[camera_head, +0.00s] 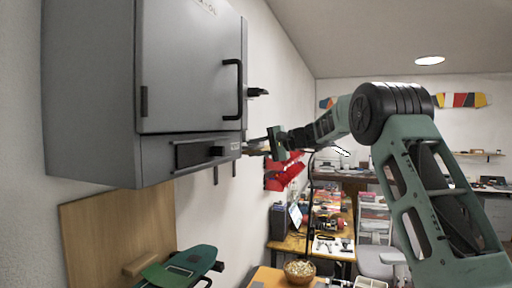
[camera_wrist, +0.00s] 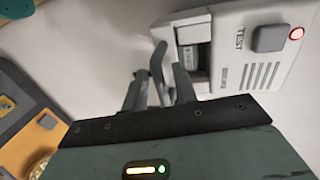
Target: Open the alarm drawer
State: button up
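The alarm (camera_wrist: 265,60) is a white box on the wall at the upper right of the wrist view. It has a grey button, a TEST label, slots and a lit red light. Its drawer (camera_wrist: 193,55) seems to be the dark-fronted part in a white surround at the box's left end; how far out it stands is unclear. My gripper (camera_wrist: 160,85) has its fingers apart, the right one close to the drawer; contact cannot be told. A grey curved shape shows between the fingers. In the head view my gripper (camera_head: 258,150) points at the wall beyond the cabinet; the alarm is not clearly visible there.
A grey wall cabinet (camera_head: 188,65) with a black handle stands close to the left of my gripper in the head view. A red object (camera_head: 284,172) hangs behind it. A workbench (camera_head: 290,244) with tools and a bowl (camera_head: 299,270) lies below.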

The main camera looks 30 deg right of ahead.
grip_shut()
jog(key=shift+s+d+f+b, duration=0.15)
jog(key=shift+s+d+b, duration=0.1)
jog(key=shift+b, duration=0.15)
jog(key=f+b+v, duration=0.2)
jog(key=b+v, duration=0.4)
jog(key=v, duration=0.5)
jog(key=shift+s+b, duration=0.3)
jog(key=shift+s, duration=0.1)
jog(key=shift+d, duration=0.15)
grip_release()
jog(key=shift+d, duration=0.1)
